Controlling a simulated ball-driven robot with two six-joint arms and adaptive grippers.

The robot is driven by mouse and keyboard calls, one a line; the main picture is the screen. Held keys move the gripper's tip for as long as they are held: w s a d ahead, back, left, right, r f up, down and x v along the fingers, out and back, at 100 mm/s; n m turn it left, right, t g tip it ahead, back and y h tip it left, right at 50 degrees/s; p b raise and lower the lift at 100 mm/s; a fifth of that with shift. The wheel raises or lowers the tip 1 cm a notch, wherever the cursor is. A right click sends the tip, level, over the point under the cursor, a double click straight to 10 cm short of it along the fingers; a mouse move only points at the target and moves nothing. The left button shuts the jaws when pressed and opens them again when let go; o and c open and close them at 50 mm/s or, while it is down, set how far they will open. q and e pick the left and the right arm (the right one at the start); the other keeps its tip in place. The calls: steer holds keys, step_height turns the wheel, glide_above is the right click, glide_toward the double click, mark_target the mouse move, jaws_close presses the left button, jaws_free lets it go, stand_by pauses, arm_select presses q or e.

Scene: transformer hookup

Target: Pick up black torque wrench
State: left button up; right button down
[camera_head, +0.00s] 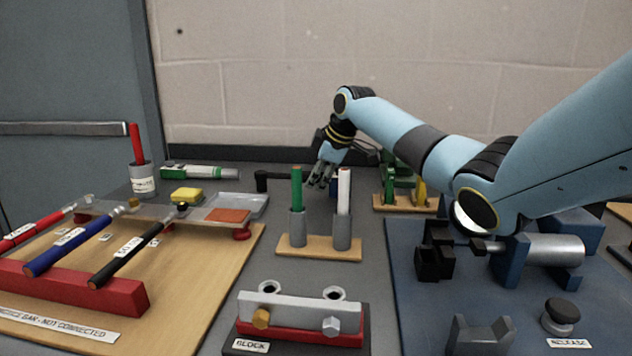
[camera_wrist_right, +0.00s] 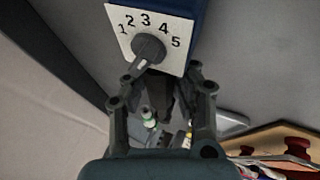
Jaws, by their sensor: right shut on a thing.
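The black torque wrench (camera_head: 285,178) is at the back of the table, its blocky head to the left and its bar running right to my right gripper (camera_head: 323,181). My right gripper reaches down there and is shut on it. In the right wrist view, a dark piece (camera_wrist_right: 160,92) shows between the fingers of my right gripper (camera_wrist_right: 165,82); the exact contact is hard to see. Just beyond the fingertips is a dial (camera_wrist_right: 149,48) numbered 1 to 5 on a blue housing (camera_wrist_right: 185,12). My left gripper is not in view.
Green and white markers (camera_head: 344,192) stand in holders in front of the gripper. A wooden board (camera_head: 190,262) with red, blue and black handles is at left. A clamp block (camera_head: 300,318) is in front, and a blue fixture mat (camera_head: 412,310) at right. A wall stands behind.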

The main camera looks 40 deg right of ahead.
steer(key=shift+r, duration=0.1)
steer(key=shift+r, duration=0.5)
steer(key=r, duration=0.3)
steer(key=shift+s+d+r, duration=0.2)
steer(key=shift+s+r, duration=0.1)
steer(key=shift+s, duration=0.1)
steer(key=s+d+r, duration=0.1)
steer(key=s+r, duration=0.5)
steer(key=s, duration=0.4)
steer(key=shift+s+d+r+p, duration=0.15)
steer(key=shift+s+d+p, duration=0.1)
steer(key=shift+s+p, duration=0.15)
steer(key=c, duration=1.6)
jaws_free()
jaws_close()
